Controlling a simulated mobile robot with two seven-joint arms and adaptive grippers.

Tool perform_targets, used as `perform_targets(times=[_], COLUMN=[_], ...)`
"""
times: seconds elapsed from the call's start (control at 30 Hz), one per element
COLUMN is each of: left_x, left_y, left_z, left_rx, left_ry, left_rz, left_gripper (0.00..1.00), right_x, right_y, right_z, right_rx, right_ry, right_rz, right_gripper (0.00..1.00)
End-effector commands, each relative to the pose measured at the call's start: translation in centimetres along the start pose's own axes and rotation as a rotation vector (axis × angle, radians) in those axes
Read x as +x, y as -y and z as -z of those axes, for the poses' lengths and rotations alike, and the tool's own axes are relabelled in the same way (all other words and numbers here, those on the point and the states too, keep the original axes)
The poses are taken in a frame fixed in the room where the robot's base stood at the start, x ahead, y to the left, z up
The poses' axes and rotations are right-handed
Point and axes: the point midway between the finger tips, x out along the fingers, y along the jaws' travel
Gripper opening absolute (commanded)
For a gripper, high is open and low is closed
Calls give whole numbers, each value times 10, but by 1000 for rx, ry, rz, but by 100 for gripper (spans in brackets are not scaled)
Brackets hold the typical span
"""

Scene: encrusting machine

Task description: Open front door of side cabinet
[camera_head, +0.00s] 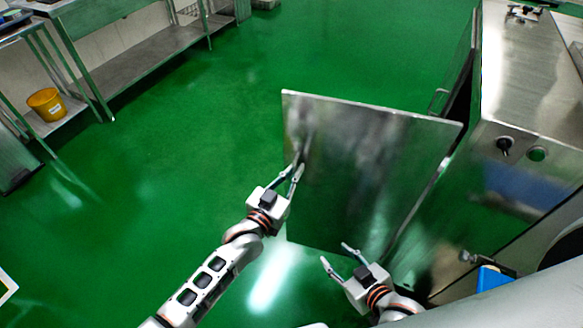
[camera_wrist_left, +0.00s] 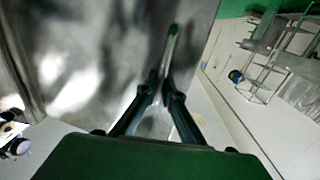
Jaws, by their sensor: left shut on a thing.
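The side cabinet (camera_head: 525,75) is a steel box at the right. Its front door (camera_head: 375,165) is a reflective steel panel standing swung out to the left, clear of the cabinet body. My left gripper (camera_head: 297,170) is at the door's free left edge, shut on the door. In the left wrist view the door (camera_wrist_left: 70,50) fills the upper left, and the left gripper's fingers (camera_wrist_left: 163,92) come close together at it; the exact contact is hard to make out. My right gripper (camera_head: 335,254) is open and empty in front of the door's lower part.
Another panel with a handle (camera_head: 437,101) stands on the cabinet's far side. Steel tables (camera_head: 150,65) and a yellow bucket (camera_head: 47,104) are at the upper left. The green floor left of the door is clear.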

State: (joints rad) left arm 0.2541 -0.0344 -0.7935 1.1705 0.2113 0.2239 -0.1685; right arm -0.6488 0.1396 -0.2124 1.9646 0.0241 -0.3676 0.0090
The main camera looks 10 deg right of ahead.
Motion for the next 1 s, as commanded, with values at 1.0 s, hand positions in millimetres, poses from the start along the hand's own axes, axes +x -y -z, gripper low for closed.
perform_targets(times=[1.0], left_x=[-10], left_y=[-2], left_z=[-1], left_rx=[1], left_ry=[0], left_rz=[3], left_gripper=[14], right_x=[0], right_y=[-1], right_z=[-1], right_rx=[-2], right_ry=[3], right_rz=[0], right_gripper=[40])
